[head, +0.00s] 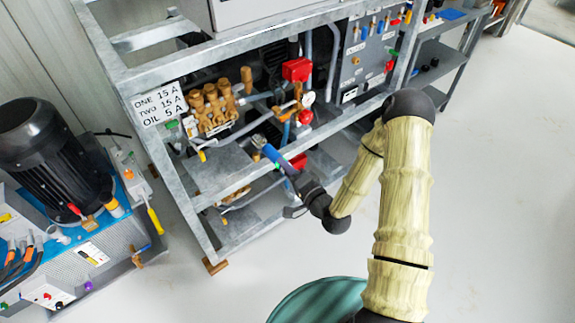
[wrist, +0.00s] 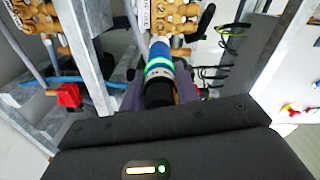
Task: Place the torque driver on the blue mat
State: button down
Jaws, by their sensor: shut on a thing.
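The torque driver (wrist: 159,62) is a blue and black cylinder with a glowing green ring. My gripper (wrist: 160,92) is shut on its black part, and the blue end points away from the wrist. In the head view, its blue body (head: 270,153) shows at the tip of my gripper (head: 288,168), in front of the metal rack near the brass pump.
The galvanised rack (head: 240,182) carries a brass pump (head: 212,106), red valve parts (head: 297,70) and a control panel (head: 368,52). A black motor (head: 45,150) stands at left. A sign (head: 160,104) hangs on the rack. The pale floor (head: 500,180) at right is clear.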

jog(key=shift+d+r+p, duration=0.25)
jog(key=shift+r+p, duration=0.25)
jog(key=shift+p, duration=0.15)
jog(key=d+r+m+t+h+p, duration=0.3)
jog(key=d+r+m+h+p, duration=0.3)
jog(key=p, duration=1.5)
jog(key=d+r+h, duration=0.4)
jog(key=d+r, duration=0.1)
jog(key=r, duration=0.1)
jog(key=shift+w+d+r+m+p, duration=0.15)
jog(key=shift+w+r+m+p, duration=0.2)
jog(key=shift+w+m, duration=0.05)
